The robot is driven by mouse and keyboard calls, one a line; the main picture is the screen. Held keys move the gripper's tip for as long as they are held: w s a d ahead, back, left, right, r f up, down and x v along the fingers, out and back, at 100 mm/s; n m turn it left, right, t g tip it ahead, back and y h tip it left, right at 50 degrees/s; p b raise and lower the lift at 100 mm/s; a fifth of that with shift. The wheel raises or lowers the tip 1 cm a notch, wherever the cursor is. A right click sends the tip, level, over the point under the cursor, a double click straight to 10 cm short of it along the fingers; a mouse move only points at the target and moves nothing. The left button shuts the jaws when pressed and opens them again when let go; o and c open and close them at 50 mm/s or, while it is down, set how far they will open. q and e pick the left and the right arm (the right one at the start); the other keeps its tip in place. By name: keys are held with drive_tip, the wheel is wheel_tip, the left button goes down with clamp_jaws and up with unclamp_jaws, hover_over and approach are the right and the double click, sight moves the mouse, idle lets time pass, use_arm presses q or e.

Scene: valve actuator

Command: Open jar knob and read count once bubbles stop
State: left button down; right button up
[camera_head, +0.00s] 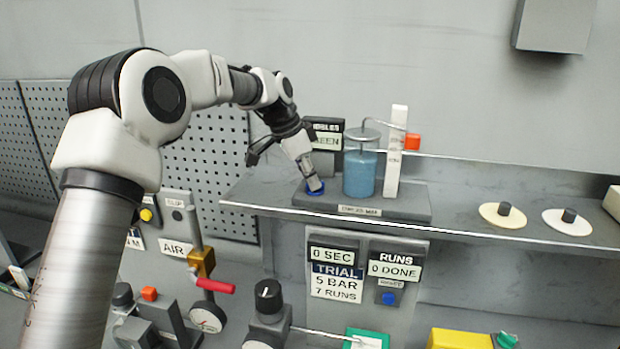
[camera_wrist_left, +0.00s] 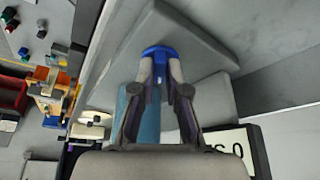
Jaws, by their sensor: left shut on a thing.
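The jar (camera_head: 360,174) holds blue liquid and stands on a grey base (camera_head: 400,206) on the shelf. A blue knob (camera_head: 315,188) sits on the base at the jar's left. My left gripper (camera_head: 316,184) is shut on this knob; in the left wrist view the fingertips close on the blue knob (camera_wrist_left: 159,54). A white upright scale (camera_head: 395,150) with an orange block stands right of the jar. I cannot make out bubbles in the liquid. My right gripper is not in view.
A panel below the shelf shows "0 SEC" (camera_head: 332,256), "5 BAR, 7 RUNS" and "0 DONE" (camera_head: 393,270). A red-handled valve (camera_head: 215,285) and a black knob (camera_head: 268,296) are lower left. Two discs, cream (camera_head: 490,213) and white (camera_head: 556,222), lie on the shelf's right.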

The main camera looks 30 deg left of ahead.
use_arm(q)
drive_tip(key=m, duration=0.2)
drive_tip(key=m+g+h, duration=0.1)
drive_tip(key=m, duration=0.1)
drive_tip(key=m+g, duration=0.1)
drive_tip(key=m, duration=0.1)
drive_tip(key=shift+w+a+f, duration=0.1)
drive_tip(key=shift+w+f, duration=0.1)
drive_tip(key=shift+f, duration=0.05)
idle(0.4)
drive_tip(key=c, duration=1.2)
unclamp_jaws()
drive_tip(key=shift+w+d, duration=0.1)
drive_tip(key=shift+d, duration=0.1)
drive_tip(key=shift+r, duration=0.1)
drive_tip(key=v, duration=0.7)
drive_tip(key=shift+w+a+r, duration=0.1)
drive_tip(key=shift+a+r, duration=0.05)
drive_tip(key=shift+a, duration=0.1)
